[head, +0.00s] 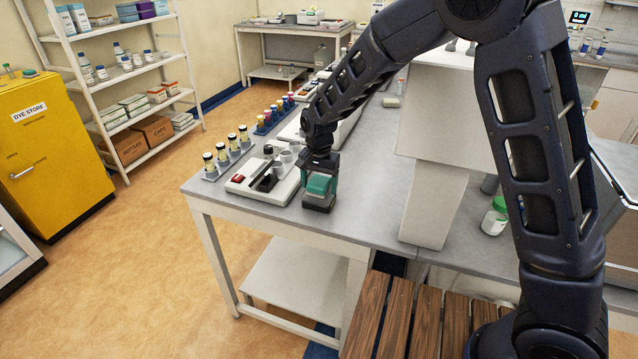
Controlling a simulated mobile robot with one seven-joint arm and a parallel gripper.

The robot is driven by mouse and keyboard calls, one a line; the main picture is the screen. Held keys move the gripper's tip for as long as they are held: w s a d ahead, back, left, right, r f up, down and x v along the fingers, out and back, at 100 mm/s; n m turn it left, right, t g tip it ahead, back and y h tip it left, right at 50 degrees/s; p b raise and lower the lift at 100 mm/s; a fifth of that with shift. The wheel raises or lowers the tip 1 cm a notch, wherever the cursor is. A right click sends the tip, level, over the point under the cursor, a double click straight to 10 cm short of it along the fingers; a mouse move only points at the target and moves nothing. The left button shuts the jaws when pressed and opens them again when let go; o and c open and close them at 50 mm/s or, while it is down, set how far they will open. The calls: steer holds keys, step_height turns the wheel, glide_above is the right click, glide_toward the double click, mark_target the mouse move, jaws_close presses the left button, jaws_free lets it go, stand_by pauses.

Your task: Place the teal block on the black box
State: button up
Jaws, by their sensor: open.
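The teal block (319,185) is in the head view, at the front of the grey-topped lab table. It appears to rest on top of the black box (318,205), directly beneath it; whether the two touch is too small to tell for certain. My gripper (320,178) points down over the block, with its open fingers around or just above it. The fingers and the gripper body hide part of the block's top and back.
A white device with a red switch (262,180) stands close on the left. Racks of capped vials (228,148) line the table's left edge. A white stand (432,190) rises to the right. Bare table top (365,215) lies between the box and the stand.

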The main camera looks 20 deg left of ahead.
mark_target(319, 181)
step_height(319, 181, up, 12)
steer(key=shift+r, duration=0.2)
stand_by(0.4)
stand_by(0.4)
